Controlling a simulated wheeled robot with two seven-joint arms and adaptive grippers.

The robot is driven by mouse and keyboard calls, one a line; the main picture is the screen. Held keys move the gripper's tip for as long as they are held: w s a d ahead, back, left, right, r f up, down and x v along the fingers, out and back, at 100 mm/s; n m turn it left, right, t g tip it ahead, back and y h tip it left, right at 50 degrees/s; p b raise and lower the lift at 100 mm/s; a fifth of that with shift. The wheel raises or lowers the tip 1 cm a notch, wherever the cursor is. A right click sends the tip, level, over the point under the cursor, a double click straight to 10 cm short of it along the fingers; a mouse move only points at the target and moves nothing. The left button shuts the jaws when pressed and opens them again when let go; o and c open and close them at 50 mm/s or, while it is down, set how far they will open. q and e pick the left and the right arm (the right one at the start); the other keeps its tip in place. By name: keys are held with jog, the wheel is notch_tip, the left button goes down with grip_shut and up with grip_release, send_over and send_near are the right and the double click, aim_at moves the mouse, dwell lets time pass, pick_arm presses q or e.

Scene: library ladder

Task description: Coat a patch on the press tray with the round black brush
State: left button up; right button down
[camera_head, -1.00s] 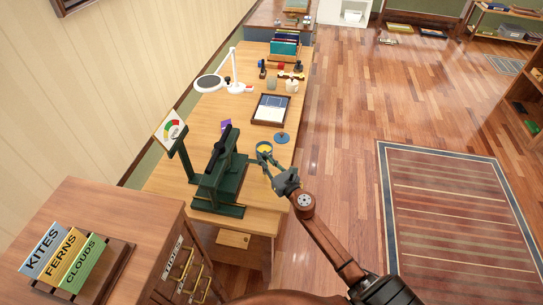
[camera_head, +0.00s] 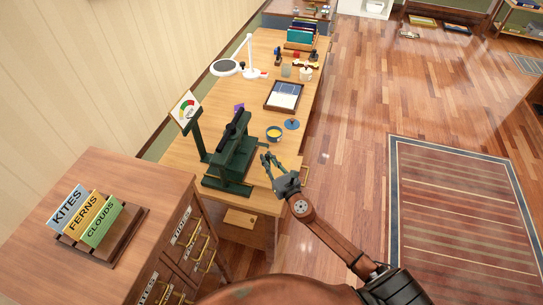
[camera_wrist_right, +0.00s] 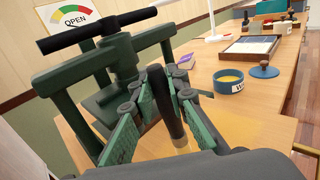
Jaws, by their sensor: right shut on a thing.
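My right gripper (camera_head: 268,160) is shut on the black brush (camera_wrist_right: 172,112), which points downward between the fingers in the right wrist view, with a pale band near its lower end. The fingers (camera_wrist_right: 168,95) hide part of it. The gripper is beside the dark green press (camera_head: 232,158), on its right, above the table's near end. The press also fills the left of the wrist view (camera_wrist_right: 120,55). A blue pot with yellow contents (camera_head: 273,134) stands beyond the gripper, apart from it. I cannot clearly make out the press tray. My left gripper is not in view.
A blue round lid with a knob (camera_head: 292,124) lies beside the pot. A dark-framed tray with a sheet (camera_head: 284,96) lies farther back. A gauge sign reading OPEN (camera_wrist_right: 75,18) stands by the press. A cabinet (camera_head: 120,170) with word blocks is at left.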

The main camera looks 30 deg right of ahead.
pick_arm(q)
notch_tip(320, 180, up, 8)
jog(key=p, duration=0.7)
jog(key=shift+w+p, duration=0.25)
jog(key=shift+p, duration=0.05)
pick_arm(e)
notch_tip(320, 180, up, 8)
jog(key=s+a, duration=0.1)
jog(key=shift+s+r, duration=0.15)
jog(key=shift+r, duration=0.05)
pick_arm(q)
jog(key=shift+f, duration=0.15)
pick_arm(e)
jog(key=shift+a+f, duration=0.1)
jog(key=shift+a, duration=0.05)
